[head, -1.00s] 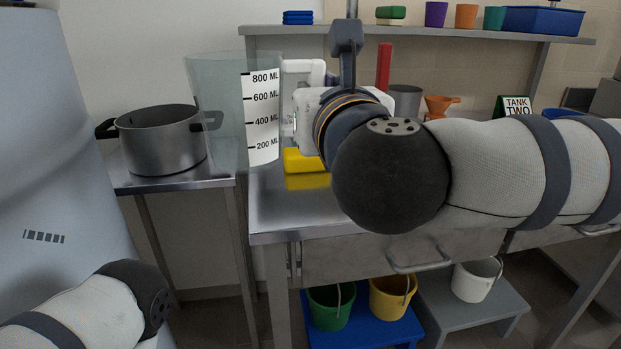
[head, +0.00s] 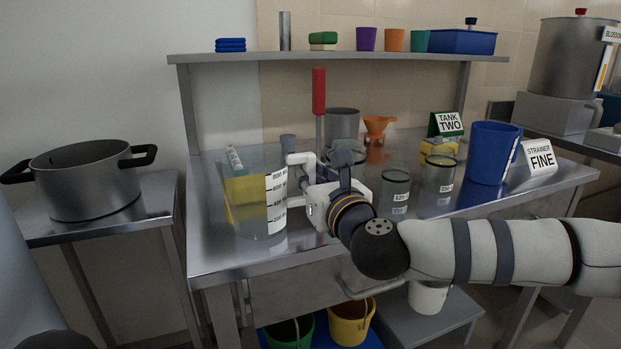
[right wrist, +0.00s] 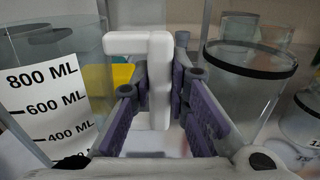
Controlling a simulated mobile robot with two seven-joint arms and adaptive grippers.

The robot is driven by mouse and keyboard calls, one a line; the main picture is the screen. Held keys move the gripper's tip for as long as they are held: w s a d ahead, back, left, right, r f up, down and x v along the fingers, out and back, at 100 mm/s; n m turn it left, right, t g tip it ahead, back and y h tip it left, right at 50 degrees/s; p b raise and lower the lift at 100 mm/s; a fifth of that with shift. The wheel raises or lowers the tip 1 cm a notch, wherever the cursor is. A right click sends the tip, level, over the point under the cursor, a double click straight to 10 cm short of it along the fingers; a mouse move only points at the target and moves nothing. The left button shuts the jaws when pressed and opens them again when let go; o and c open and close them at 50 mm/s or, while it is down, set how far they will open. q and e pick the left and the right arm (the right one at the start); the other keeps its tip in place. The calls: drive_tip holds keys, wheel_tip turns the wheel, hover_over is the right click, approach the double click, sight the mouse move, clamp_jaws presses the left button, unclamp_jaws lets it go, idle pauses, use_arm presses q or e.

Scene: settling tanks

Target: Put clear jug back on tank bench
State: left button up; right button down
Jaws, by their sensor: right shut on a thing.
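The clear jug (head: 248,215) with a white millilitre scale is upright over the front left part of the steel tank bench (head: 225,262). Its base is at or just above the bench top; I cannot tell if it touches. My right gripper (head: 312,188) is shut on the jug's white handle, on the jug's right side. In the right wrist view the handle (right wrist: 153,85) stands between the purple-padded fingers, with the jug's scale (right wrist: 55,105) to the left. My left gripper is not in view.
A yellow block (head: 245,186) shows through the jug. Clear beakers (head: 395,190), a grey cup (head: 342,124), an orange funnel (head: 377,130) and a blue jug (head: 492,152) stand to the right. A pot (head: 85,180) sits on the left side table. A shelf (head: 340,55) runs behind.

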drive_tip(key=c, duration=2)
unclamp_jaws()
drive_tip(key=shift+f, duration=0.15)
drive_tip(key=o, duration=0.5)
drive_tip(key=shift+c, duration=0.2)
